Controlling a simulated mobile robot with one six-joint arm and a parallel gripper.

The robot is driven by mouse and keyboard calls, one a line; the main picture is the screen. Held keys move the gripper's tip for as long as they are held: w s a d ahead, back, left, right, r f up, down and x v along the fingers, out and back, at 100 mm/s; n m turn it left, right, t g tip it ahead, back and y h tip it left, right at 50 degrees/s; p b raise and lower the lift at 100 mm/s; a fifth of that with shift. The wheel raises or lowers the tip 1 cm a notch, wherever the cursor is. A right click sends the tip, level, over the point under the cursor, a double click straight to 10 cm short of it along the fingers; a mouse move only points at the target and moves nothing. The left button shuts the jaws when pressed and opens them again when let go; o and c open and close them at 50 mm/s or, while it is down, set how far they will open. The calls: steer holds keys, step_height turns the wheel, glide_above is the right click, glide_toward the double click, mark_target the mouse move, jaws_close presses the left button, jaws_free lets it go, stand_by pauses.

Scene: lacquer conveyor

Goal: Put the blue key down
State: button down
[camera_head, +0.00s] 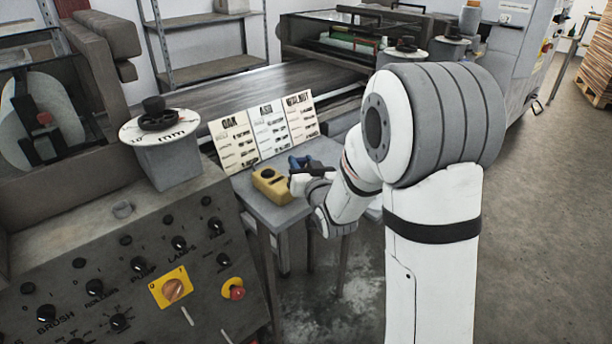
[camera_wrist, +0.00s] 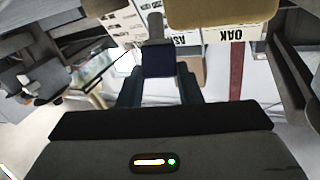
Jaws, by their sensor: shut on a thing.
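The blue key (camera_wrist: 157,62) is between the two fingers of my gripper (camera_wrist: 158,88), which is shut on it. In the wrist view, a grey shank points from the blue part toward the top of the picture. In the head view, the key (camera_head: 297,162) shows as a small dark blue shape at my gripper (camera_head: 303,179), above the small grey table (camera_head: 262,208). My fingers partly hide the key. I cannot tell how high it is above the tabletop.
A yellow block (camera_head: 271,187) stands on the table, just left of my gripper. Sample cards marked OAK (camera_head: 234,143), ASH (camera_head: 270,129) and WALNUT (camera_head: 301,117) stand behind. A control panel (camera_head: 125,265) is at the left.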

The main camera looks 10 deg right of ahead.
steer(key=shift+f, duration=1.6)
steer(key=shift+f+b, duration=0.2)
steer(key=shift+b, duration=0.25)
steer(key=c, duration=1)
jaws_free()
steer(key=shift+r, duration=0.15)
